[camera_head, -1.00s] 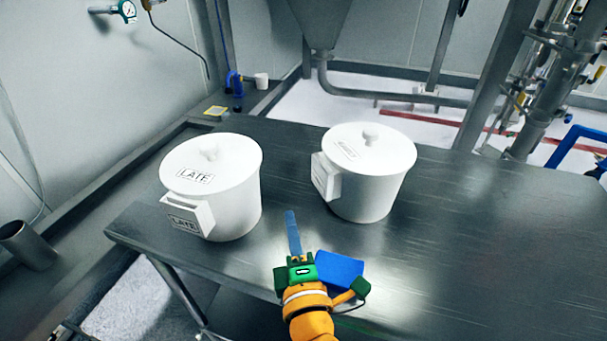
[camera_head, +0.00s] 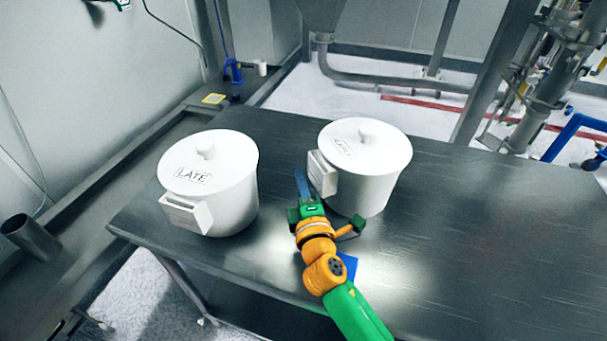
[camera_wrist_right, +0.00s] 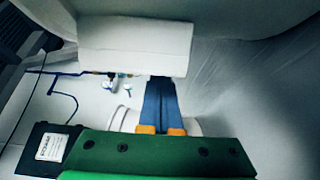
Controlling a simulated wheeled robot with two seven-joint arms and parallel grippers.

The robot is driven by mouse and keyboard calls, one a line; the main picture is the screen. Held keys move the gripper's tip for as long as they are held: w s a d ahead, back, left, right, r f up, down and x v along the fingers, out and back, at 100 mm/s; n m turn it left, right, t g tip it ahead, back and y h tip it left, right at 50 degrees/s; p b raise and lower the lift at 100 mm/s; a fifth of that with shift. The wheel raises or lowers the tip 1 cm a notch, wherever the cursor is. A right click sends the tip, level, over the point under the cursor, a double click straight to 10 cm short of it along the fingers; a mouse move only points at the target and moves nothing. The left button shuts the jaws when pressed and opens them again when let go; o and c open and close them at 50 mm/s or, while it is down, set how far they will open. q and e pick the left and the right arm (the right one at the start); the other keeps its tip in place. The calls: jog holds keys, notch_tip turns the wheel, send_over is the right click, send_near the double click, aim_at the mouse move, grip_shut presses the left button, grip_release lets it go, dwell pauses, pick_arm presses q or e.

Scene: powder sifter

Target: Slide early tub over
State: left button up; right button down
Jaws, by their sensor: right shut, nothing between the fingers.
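The early tub (camera_head: 375,180) is white, with a knobbed lid, a lid label that reads roughly EARLY, and a boxy handle (camera_head: 322,174) on its left side. It stands upright at the middle of the table. The late tub (camera_head: 235,205) is a similar white tub to its left, with LATE on its lid. My right gripper (camera_head: 301,180) is shut and empty, its blue fingers between the tubs, close by the early tub's handle. In the right wrist view the fingers (camera_wrist_right: 161,85) reach up to a white block, apparently that handle; contact is unclear. My left gripper is out of view.
The dark metal table (camera_head: 470,240) is clear to the right of the early tub. A gap of bare table separates the tubs. Steel posts and pipes (camera_head: 545,90) stand behind the table.

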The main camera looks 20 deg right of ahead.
aim_at(348, 195)
jog(key=shift+s+d, duration=0.25)
jog(key=shift+d, duration=0.1)
jog(key=shift+w, duration=0.1)
jog(key=shift+s+d+p, duration=0.3)
jog(key=shift+d+p, duration=0.1)
jog(key=shift+d, duration=0.2)
jog(key=shift+s+d, duration=0.15)
jog(key=shift+d, duration=0.15)
